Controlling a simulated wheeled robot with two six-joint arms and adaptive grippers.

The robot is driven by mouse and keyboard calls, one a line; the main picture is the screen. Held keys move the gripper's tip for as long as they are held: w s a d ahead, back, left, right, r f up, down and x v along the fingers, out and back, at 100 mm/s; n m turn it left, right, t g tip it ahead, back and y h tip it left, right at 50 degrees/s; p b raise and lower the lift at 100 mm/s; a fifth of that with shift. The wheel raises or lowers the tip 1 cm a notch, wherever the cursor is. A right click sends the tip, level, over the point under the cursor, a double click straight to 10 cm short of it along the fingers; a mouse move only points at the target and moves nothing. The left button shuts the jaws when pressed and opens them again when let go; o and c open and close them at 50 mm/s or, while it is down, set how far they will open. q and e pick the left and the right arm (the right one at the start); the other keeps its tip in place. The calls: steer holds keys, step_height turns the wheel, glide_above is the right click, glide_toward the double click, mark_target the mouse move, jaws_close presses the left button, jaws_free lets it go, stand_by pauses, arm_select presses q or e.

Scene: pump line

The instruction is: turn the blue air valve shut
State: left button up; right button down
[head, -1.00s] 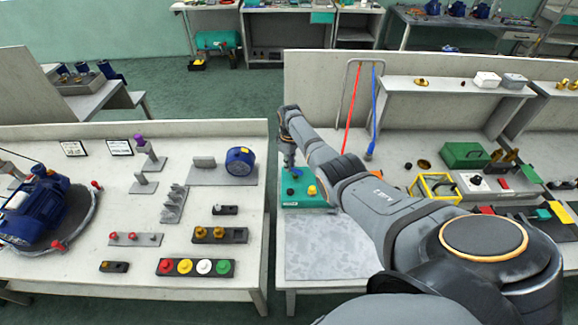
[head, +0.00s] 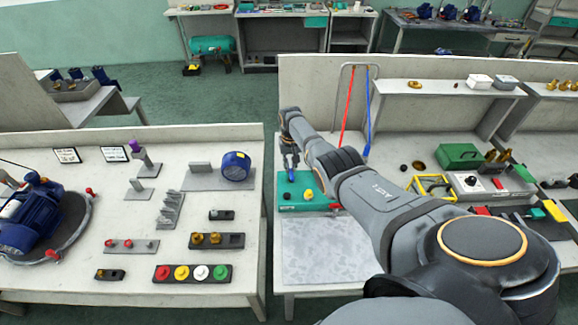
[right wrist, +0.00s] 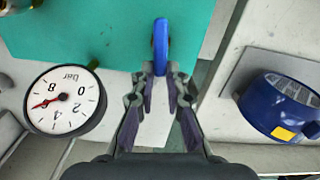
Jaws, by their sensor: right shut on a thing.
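The blue air valve shows in the right wrist view as an upright blue lever (right wrist: 160,45) at the edge of a teal panel (right wrist: 110,30). My right gripper (right wrist: 160,72) is shut on the lever's near end, its fingertips on either side of it. In the head view my right gripper (head: 290,168) points down over the teal unit (head: 302,207), which carries a yellow knob (head: 308,193). The valve is too small there to judge its angle. My left gripper is not in view.
A round bar gauge (right wrist: 64,100), its red needle pointing left, is beside the panel. A blue round housing (right wrist: 285,105) lies to the right in the wrist view. In the head view a grey mat (head: 320,250) in front of the unit is clear.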

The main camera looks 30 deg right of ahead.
steer(key=shift+d+m, duration=0.15)
steer(key=shift+m, duration=0.45)
steer(key=shift+s+m, duration=0.1)
steer(key=shift+m, duration=0.2)
steer(key=c, duration=1.4)
jaws_free()
steer(key=shift+o, duration=0.2)
step_height(320, 180, up, 12)
